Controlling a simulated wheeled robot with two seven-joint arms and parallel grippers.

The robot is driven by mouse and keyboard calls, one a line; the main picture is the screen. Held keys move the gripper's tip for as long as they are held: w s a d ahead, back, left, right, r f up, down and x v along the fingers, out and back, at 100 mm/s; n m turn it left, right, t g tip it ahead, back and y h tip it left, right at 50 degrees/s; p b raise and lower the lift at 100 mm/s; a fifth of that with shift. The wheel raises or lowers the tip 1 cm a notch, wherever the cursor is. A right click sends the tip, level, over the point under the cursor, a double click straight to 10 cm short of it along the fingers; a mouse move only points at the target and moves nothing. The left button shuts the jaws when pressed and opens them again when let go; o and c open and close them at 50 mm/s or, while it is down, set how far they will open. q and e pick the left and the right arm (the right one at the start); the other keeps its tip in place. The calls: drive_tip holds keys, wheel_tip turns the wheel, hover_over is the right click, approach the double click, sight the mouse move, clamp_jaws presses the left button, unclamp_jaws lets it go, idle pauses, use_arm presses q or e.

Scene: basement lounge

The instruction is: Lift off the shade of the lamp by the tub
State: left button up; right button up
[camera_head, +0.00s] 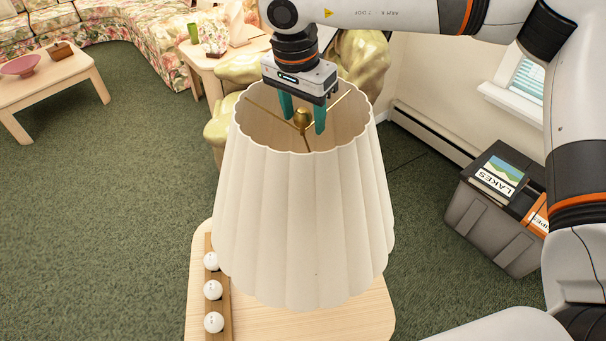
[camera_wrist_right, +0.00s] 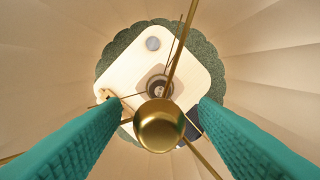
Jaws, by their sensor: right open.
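The large cream scalloped lampshade (camera_head: 303,225) stands upright over a pale wooden table (camera_head: 350,318). Brass spokes cross its open top and meet at a round brass knob (camera_head: 302,117). My right gripper (camera_head: 304,123) is open, pointing down into the shade's top opening, its teal fingers on either side of the knob. In the right wrist view the knob (camera_wrist_right: 158,127) sits between the two fingers, with a gap on each side. The lamp's stem and base are hidden by the shade in the head view. The grey tub (camera_head: 490,215) stands on the floor at the right. My left gripper is out of view.
A narrow wooden rack with white balls (camera_head: 213,290) lies on the table, left of the shade. A gold-green chair (camera_head: 235,75), a side table and a floral sofa (camera_head: 130,30) are behind. Green carpet at left is clear.

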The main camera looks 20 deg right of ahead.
drive_tip(key=shift+c, duration=0.9)
clamp_jaws()
drive_tip(key=shift+r, duration=0.15)
wheel_tip(320, 180, up, 18)
drive_tip(key=b, duration=0.1)
drive_tip(key=shift+b, duration=0.4)
